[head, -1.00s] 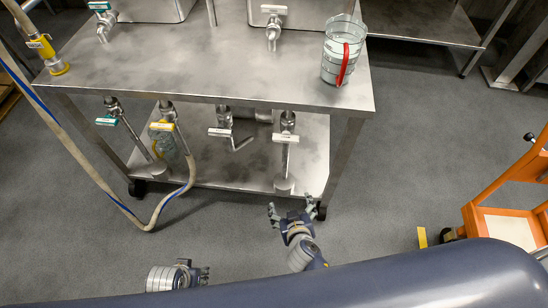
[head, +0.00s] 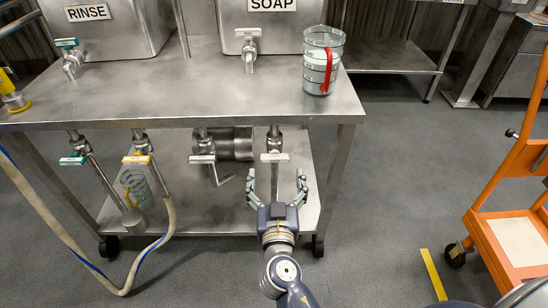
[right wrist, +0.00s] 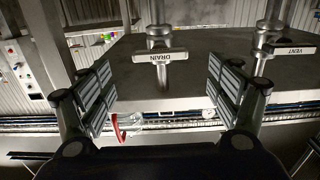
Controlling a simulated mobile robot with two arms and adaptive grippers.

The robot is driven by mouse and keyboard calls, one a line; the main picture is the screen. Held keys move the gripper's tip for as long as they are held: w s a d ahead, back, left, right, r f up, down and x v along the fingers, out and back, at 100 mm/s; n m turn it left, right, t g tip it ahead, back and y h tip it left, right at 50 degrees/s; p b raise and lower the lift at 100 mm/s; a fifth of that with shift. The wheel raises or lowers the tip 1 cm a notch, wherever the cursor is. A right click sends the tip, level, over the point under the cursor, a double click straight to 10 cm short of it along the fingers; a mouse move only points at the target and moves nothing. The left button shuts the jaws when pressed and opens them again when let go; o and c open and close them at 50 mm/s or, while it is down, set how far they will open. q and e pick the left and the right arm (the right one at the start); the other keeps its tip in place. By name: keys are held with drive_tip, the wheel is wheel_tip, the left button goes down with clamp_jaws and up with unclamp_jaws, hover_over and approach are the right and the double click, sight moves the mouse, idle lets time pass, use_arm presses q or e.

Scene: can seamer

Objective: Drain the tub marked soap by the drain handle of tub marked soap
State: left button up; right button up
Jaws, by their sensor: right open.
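The tub marked soap (head: 285,40) stands on the steel table, its lower part in view at the top of the head view. Below the table top, a white-labelled handle (head: 275,157) hangs on a valve pipe. In the right wrist view a handle marked drain (right wrist: 160,56) shows upside down, between and beyond the fingers. My right gripper (head: 277,187) is open and empty, its fingers pointing at that handle from the front; I see no contact. A handle marked vent (right wrist: 293,50) is to the right in the wrist view. My left gripper is out of view.
The tub marked rinse (head: 95,32) is at left. Other valve handles (head: 202,158) hang beside the handle. A hose (head: 165,225) hangs at left; an orange cart (head: 510,220) stands at right.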

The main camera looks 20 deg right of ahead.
sight(275, 160)
drive_tip(key=p+x, duration=0.1)
drive_tip(key=x, duration=0.6)
drive_tip(key=shift+w+d+f, duration=0.1)
drive_tip(key=shift+w, duration=0.3)
drive_tip(key=c, duration=1.1)
